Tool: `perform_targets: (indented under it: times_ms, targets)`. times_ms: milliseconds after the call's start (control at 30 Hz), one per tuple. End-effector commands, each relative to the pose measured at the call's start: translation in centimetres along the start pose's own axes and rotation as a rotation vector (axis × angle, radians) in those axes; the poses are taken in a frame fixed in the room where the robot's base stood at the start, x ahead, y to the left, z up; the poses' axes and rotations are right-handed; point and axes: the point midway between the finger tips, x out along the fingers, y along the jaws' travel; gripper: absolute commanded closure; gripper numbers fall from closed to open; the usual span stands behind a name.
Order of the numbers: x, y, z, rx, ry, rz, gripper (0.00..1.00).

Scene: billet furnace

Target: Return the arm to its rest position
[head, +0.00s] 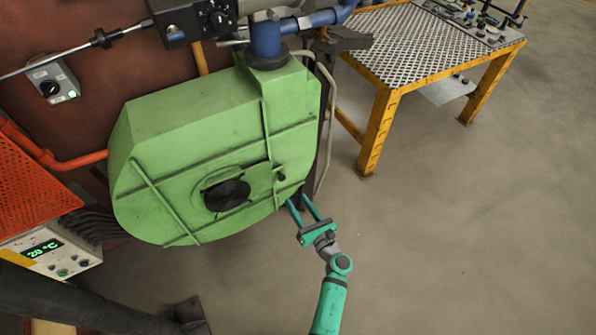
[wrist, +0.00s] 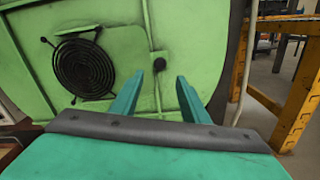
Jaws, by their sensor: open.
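My gripper (head: 303,207) is teal, with two long fingers, at the lower middle of the head view. Its fingers are apart and nothing is between them. In the wrist view the open fingers (wrist: 158,95) point toward the green housing (wrist: 115,22), with a small dark knob (wrist: 160,64) showing between and beyond the tips. In the head view the fingertips are by the lower right edge of the green housing (head: 190,115). I cannot tell whether they touch it. My teal arm reaches up from the bottom edge.
A yellow-framed table (head: 425,45) with a metal grid top stands at the upper right. A temperature panel (head: 55,250) reading 20 °C and an orange perforated guard (head: 30,180) are at the left. Grey floor (head: 450,240) is clear at the right. A dark round vent (head: 227,195) is on the housing.

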Motion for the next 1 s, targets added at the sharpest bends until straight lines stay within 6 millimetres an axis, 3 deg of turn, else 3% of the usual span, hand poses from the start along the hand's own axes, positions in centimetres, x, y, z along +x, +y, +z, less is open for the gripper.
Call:
perform_targets:
  times_ms: [233,367,667,1000]
  targets:
    - [-0.2,0.1,0.0,0.009,-0.002,-0.002,0.59]
    - [-1.9,1.1,-0.2,0.095,-0.021,-0.016,0.59]
    - [-10.5,6.4,0.6,0.608,-0.143,-0.071,0.59]
    - [-20.3,12.6,3.1,1.293,-0.295,-0.119,0.59]
